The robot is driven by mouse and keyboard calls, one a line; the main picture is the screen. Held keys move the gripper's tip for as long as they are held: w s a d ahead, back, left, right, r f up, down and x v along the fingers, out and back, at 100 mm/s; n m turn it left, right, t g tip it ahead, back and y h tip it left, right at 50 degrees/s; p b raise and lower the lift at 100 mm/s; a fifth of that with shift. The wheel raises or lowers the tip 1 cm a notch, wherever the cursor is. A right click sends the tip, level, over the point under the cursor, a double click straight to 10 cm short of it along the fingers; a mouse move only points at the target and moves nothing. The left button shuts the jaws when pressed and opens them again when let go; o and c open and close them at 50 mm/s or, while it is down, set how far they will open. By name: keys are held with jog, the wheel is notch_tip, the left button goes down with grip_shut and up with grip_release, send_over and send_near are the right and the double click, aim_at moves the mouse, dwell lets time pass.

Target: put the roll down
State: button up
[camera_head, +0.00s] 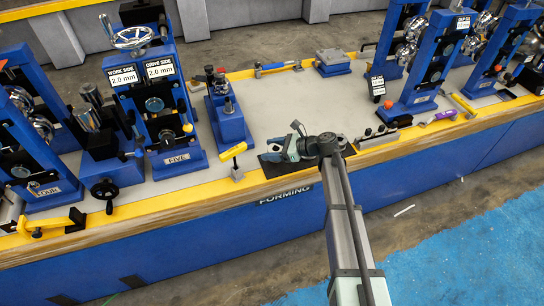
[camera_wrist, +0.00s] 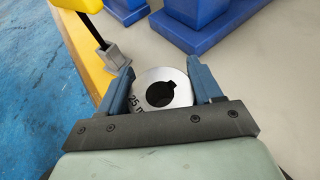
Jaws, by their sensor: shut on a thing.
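The roll (camera_wrist: 178,78) is a silver metal ring with a keyed dark bore and partly visible "25 m" lettering. In the wrist view it sits between the two blue fingers of my gripper (camera_wrist: 161,74), which is shut on it. In the head view my gripper (camera_head: 297,140) is low over the front of the grey bench top (camera_head: 262,110), by a dark mat (camera_head: 285,172) near the yellow edge. The roll cannot be made out there. I cannot tell whether it touches a surface.
A yellow-handled tool with a grey block (camera_head: 237,172) stands left of my gripper. Blue stand FIVE (camera_head: 178,160) and a smaller blue stand (camera_head: 230,120) are farther left. The bench middle is clear.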

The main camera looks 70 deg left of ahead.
jog(key=shift+f, duration=1.8)
jog(key=shift+f, duration=0.15)
jog(key=o, duration=1.6)
jog(key=shift+w+d+r, duration=0.1)
jog(key=shift+d+r, duration=0.05)
jog(key=shift+r, duration=0.05)
jog(key=v, duration=1.1)
jog(key=shift+w+d, duration=0.15)
jog(key=shift+w, duration=0.15)
jog(key=shift+w, duration=0.1)
